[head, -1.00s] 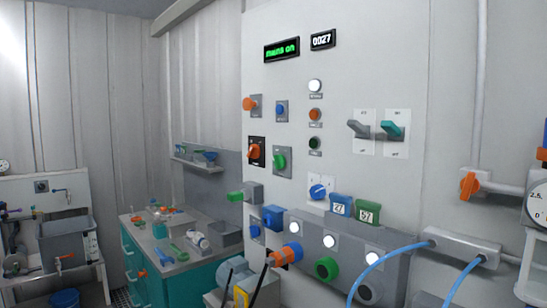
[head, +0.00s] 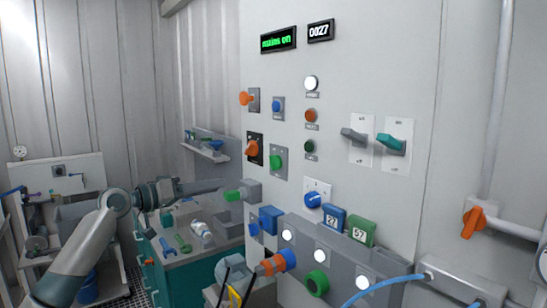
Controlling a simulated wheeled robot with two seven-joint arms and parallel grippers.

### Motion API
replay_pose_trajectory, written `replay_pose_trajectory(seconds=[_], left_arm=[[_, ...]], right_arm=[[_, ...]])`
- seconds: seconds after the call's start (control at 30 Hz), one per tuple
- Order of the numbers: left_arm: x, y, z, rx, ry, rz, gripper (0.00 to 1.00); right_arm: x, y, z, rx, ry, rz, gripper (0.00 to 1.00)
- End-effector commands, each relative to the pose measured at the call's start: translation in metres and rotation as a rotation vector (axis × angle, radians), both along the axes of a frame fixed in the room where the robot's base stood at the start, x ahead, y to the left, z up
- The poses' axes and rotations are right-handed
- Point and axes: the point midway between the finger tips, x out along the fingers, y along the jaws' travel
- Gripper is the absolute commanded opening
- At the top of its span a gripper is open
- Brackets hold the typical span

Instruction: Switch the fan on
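The wall panel (head: 350,60) carries several controls, and their labels are too small to read, so I cannot tell which one is the fan's. Two lever switches, one grey (head: 353,135) and one teal (head: 390,141), are on the right on white plates. An orange rotary knob (head: 254,148), a green knob (head: 277,162) and a blue knob (head: 277,105) are on the left. A green display (head: 278,38) reads "mains on".
A grey box (head: 340,258) with lamps and a green knob juts out below the panel. A blue hose (head: 385,287) crosses the lower right. A teal bench (head: 205,272) with loose parts stands behind my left arm. Space before the lever switches is clear.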

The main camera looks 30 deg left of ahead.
Motion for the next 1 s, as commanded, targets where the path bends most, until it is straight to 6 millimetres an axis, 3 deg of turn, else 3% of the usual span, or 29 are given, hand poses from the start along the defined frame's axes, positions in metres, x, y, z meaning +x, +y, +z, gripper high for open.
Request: replay_pose_trajectory(seconds=[0.03, 0.07, 0.2, 0.67, 1.0], left_arm=[[-0.006, -0.002, 0.02, 0.0, -0.018, -0.013, 0.29], [-0.008, -0.003, 0.027, -0.002, -0.024, -0.019, 0.29], [-0.014, -0.005, 0.043, -0.006, -0.039, -0.034, 0.29], [-0.011, -0.007, 0.043, -0.008, -0.04, -0.033, 0.29], [0.02, -0.019, 0.047, -0.009, -0.04, -0.034, 0.29]], right_arm=[[-0.004, -0.001, 0.001, -0.001, 0.006, 0.001, 0.0], [-0.006, -0.001, 0.001, -0.002, 0.009, 0.001, 0.0], [-0.01, -0.002, 0.0, -0.003, 0.013, 0.001, 0.0], [-0.01, -0.002, 0.003, -0.003, 0.014, 0.001, 0.0], [-0.015, -0.004, 0.023, -0.006, 0.025, 0.0, 0.0]])
